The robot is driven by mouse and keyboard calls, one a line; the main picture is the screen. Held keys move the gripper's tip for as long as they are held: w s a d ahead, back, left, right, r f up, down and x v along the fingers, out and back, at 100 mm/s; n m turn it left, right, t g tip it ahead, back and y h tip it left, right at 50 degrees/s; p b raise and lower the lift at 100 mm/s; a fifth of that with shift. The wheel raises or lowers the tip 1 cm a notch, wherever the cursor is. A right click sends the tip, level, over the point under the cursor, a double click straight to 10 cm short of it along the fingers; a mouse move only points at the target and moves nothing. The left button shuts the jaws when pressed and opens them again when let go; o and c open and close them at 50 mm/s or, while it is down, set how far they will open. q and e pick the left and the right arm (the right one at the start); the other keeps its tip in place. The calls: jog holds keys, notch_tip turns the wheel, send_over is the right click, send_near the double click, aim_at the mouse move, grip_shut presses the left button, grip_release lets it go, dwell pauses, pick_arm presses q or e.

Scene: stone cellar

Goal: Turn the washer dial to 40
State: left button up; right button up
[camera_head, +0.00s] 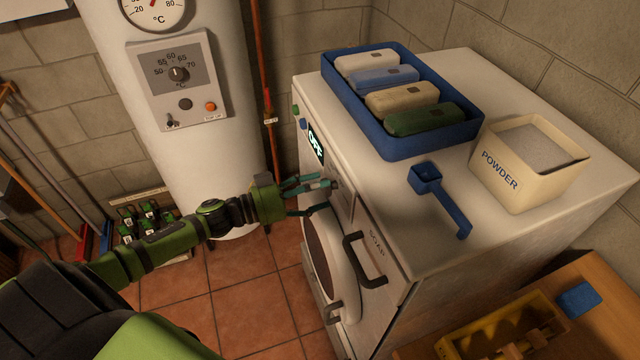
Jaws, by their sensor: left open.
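The white washer (440,240) stands at the right, its front facing left. I cannot tell whether the fingers touch the knob. My right gripper is not in view.
Below the dial are the soap drawer's black handle (364,260) and the round door (330,260). A blue tray (437,147) of folded bundles, a blue scoop (440,198) and a powder box (520,187) stand on top. A boiler (180,150) with another dial (178,74) stands behind my arm.

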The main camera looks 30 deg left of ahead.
pick_arm(q)
jog(key=shift+w+d, duration=0.35)
jog(key=c, duration=1.2)
jog(key=shift+o, duration=0.3)
jog(key=shift+r+m, duration=0.1)
jog(key=shift+m, duration=0.2)
jog(key=shift+m+b, duration=2.4)
jog(key=shift+m, duration=5.2)
